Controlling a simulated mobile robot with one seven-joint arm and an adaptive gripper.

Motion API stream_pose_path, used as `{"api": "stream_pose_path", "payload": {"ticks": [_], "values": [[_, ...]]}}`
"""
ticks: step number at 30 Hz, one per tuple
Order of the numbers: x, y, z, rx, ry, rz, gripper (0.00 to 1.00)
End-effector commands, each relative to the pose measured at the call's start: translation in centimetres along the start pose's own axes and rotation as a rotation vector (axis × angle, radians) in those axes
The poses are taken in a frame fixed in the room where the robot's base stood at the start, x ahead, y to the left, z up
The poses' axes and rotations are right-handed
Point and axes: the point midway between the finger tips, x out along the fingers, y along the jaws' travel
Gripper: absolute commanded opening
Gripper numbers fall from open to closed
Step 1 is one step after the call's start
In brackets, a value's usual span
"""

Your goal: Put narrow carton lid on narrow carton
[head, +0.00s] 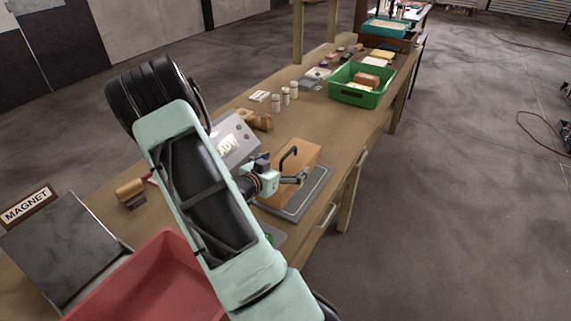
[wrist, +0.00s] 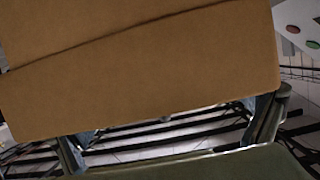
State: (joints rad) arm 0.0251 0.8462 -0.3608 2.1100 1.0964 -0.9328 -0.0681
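A brown carton (head: 300,158) stands on a grey tray at the right edge of the bench. My gripper (head: 294,168) is right against its near side in the head view, with one dark finger bent up in front of it. In the wrist view the brown cardboard (wrist: 150,85) fills the upper half, with a slanting edge or seam across it. My gripper's fingers (wrist: 168,124) are spread wide below it, with visible space between them; their tips are partly hidden by the cardboard. I cannot tell the lid apart from the carton, or whether the fingers touch it.
The grey tray (head: 318,192) lies under the carton. A grey display unit (head: 234,138) stands left of it. A red bin (head: 150,285) is in front, and a green bin (head: 358,99) with goods stands farther back. Small white bottles (head: 285,96) stand between.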

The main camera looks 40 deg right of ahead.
Motion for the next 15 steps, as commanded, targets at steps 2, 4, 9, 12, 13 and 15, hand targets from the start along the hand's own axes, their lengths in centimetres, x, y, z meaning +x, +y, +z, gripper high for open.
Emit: {"api": "stream_pose_path", "payload": {"ticks": [2,4,9,12,13,15], "values": [[0.0,0.0,0.0,0.0,0.0,0.0,0.98],[0.0,0.0,0.0,0.0,0.0,0.0,0.98],[-0.2,0.0,0.0,0.0,-0.001,-0.001,0.98],[-1.1,-0.1,0.0,0.0,-0.001,-0.002,0.98],[-1.5,-0.1,0.0,0.001,-0.001,-0.002,0.98],[-2.8,-0.2,0.0,-0.001,-0.001,-0.004,0.98]]}}
